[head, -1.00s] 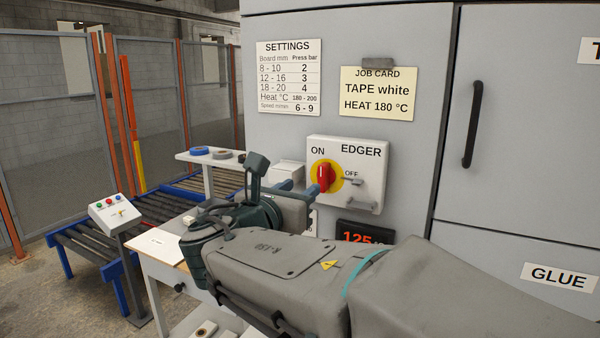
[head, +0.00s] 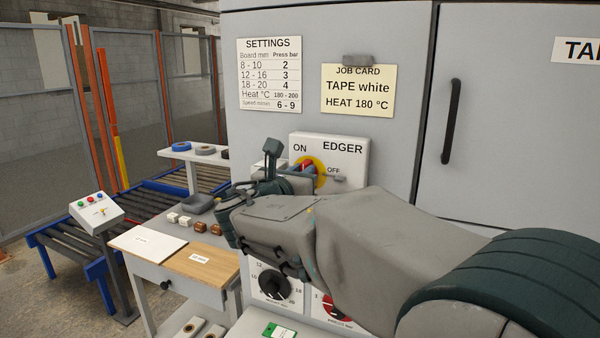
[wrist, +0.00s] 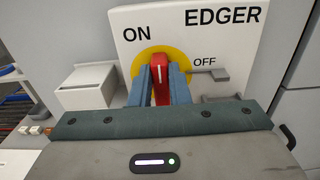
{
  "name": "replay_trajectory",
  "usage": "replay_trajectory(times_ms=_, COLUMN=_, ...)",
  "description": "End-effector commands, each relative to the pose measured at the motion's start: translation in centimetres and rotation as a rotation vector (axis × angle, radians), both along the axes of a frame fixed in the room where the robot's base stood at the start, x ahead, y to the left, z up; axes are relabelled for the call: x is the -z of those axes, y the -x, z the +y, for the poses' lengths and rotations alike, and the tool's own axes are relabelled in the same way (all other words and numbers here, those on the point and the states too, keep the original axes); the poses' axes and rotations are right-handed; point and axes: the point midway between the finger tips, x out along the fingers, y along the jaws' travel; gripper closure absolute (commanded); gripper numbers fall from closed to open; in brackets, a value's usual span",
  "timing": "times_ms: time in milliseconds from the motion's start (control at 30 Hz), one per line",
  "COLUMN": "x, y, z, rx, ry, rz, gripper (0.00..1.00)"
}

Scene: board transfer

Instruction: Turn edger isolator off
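The edger isolator is a white box (head: 355,150) labelled EDGER on the grey cabinet front, with ON at upper left and OFF at right. Its red handle (wrist: 159,72) stands roughly upright on a yellow disc (wrist: 138,66) in the wrist view. My gripper (wrist: 160,88) is at the handle, with one blue finger against each side, and looks shut on it. In the head view the handle (head: 307,165) is partly hidden by my gripper. A grey latch-like piece (wrist: 212,74) sits beside OFF, right of the handle.
A small white box (wrist: 86,88) is left of the isolator. Below my arm are a pressure dial (head: 335,306) and a black dial (head: 273,284). A side table (head: 205,262) with small blocks stands left. A cabinet door handle (head: 451,120) is at right.

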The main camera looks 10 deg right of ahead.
Motion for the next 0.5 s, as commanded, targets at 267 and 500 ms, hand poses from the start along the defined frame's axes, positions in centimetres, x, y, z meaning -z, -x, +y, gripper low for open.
replay_trajectory(times_ms=267, x=0.06, y=0.02, z=0.02, rx=0.000, ry=-0.006, rz=-0.004, gripper=1.00)
replay_trajectory(times_ms=500, x=0.41, y=0.11, z=-0.08, rx=0.000, ry=-0.065, rz=-0.047, gripper=1.00)
